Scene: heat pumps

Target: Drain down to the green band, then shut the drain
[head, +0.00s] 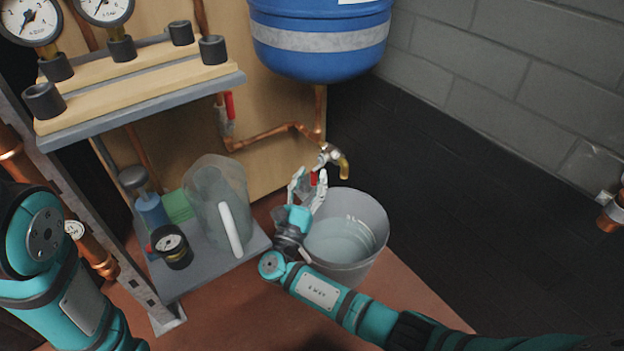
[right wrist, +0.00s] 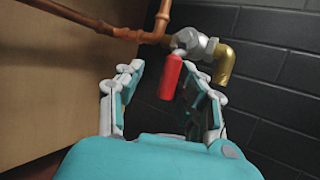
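The drain tap (head: 331,154), with a brass spout, sits on copper pipe below the blue vessel. Its red lever (right wrist: 172,78) hangs down in the right wrist view. My right gripper (head: 307,186) is open, with its fingers (right wrist: 163,76) on either side of the lever; I cannot tell whether they touch it. A grey bucket (head: 369,262) holding water stands below the spout; I see no clear stream. Two dial gauges, the left one (head: 31,17) and the right one (head: 104,10), are cut off at the top left. No green band is readable on them. My left gripper is out of view.
The blue vessel (head: 320,45) hangs above the tap. A grey shelf (head: 201,277) left of the bucket holds a clear jug (head: 208,200), a loose gauge (head: 173,247) and a green block (head: 177,206). Another red-handled valve (head: 229,107) sits on the pipe at the left.

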